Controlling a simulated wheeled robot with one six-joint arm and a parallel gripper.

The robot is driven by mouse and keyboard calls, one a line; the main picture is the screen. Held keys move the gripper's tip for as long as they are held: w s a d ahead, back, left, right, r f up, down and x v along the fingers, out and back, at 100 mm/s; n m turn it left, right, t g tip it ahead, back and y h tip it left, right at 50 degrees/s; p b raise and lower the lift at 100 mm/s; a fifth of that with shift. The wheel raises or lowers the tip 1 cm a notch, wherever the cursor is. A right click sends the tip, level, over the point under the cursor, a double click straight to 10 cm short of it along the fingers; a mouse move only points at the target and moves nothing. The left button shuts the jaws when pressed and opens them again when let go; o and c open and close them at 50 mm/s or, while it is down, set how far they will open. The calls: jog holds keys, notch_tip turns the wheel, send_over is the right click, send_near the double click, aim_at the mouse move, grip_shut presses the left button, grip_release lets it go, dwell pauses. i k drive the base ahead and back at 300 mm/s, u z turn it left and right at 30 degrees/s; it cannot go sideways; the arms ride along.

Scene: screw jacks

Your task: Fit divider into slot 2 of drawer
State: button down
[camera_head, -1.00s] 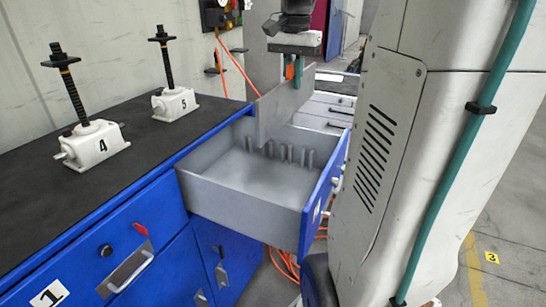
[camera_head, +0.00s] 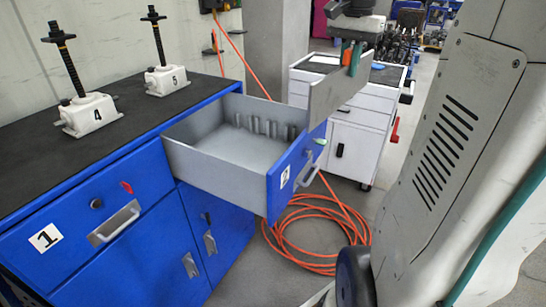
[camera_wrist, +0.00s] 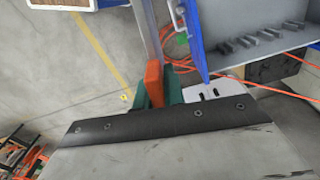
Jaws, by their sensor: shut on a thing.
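The divider (camera_head: 333,90) is a thin grey plate hanging roughly upright from my gripper (camera_head: 352,56), which is shut on its upper edge. In the wrist view my gripper (camera_wrist: 155,88) shows orange and green fingers around the divider (camera_wrist: 148,35), seen nearly edge-on. The open drawer (camera_head: 220,150) is grey inside with a blue front labelled 2. Several upright slot ribs (camera_head: 262,125) stand along its far side; they also show in the wrist view (camera_wrist: 265,38). The divider appears beyond the drawer's right front corner, outside the drawer in the wrist view.
A blue cabinet (camera_head: 95,215) with a dark top carries screw jack 4 (camera_head: 90,112) and screw jack 5 (camera_head: 165,78). A white tool cart (camera_head: 360,130) stands behind the divider. Orange hose (camera_head: 310,235) lies coiled on the floor.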

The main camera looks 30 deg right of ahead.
aim_at(245, 151)
jog(key=z, duration=0.7)
jog(key=i, duration=0.55)
jog(key=u, duration=1.35)
